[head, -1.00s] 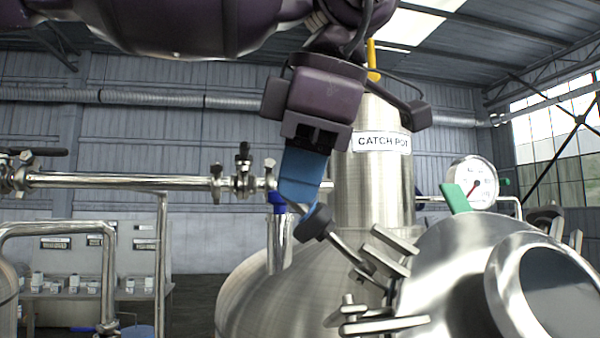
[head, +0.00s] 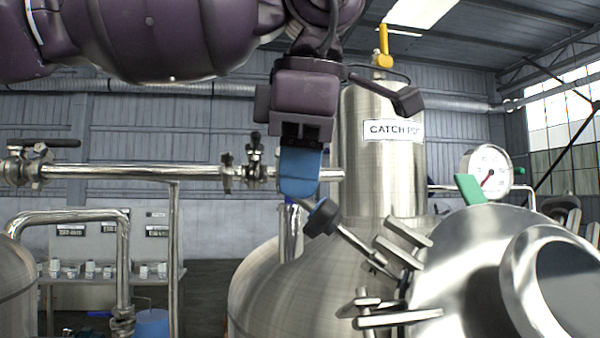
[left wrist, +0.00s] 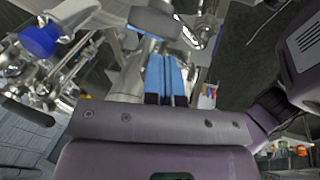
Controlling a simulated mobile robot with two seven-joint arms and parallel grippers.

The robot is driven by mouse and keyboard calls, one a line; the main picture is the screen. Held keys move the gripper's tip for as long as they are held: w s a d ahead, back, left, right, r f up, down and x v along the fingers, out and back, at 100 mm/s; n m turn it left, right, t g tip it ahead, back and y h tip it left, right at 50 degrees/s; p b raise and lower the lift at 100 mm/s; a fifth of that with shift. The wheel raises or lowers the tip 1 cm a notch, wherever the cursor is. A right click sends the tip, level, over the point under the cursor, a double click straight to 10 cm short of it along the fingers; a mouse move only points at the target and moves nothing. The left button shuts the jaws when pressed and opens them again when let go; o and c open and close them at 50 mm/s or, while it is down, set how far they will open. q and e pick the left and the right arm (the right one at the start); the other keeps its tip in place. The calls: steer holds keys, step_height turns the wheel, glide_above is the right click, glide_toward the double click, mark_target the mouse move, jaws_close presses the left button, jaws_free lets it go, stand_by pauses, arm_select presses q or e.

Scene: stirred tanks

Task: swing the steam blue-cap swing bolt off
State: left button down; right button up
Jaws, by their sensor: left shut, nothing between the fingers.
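The swing bolt shows in the head view as a metal rod with a dark blue-grey cap (head: 322,218). It slants up and left from the clamps at the edge of the steel lid (head: 465,255), with its cap outside the lid. My left gripper (head: 300,194) points down with its blue fingers shut and nothing between them. The fingertips are just above and left of the cap; I cannot tell if they touch it. In the left wrist view the shut fingers (left wrist: 166,62) point toward a grey rounded piece, probably the cap. My right gripper is not in view.
The catch pot column (head: 382,170) stands behind the gripper. A green handle (head: 469,188) and a dial gauge (head: 487,172) are to the right. A horizontal steel pipe (head: 130,171) runs behind on the left. More clamps (head: 398,318) sit along the lid edge.

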arm_select(q)
steer(key=v, duration=1.1)
steer(key=shift+s+f, duration=0.1)
steer(key=shift+f, duration=0.05)
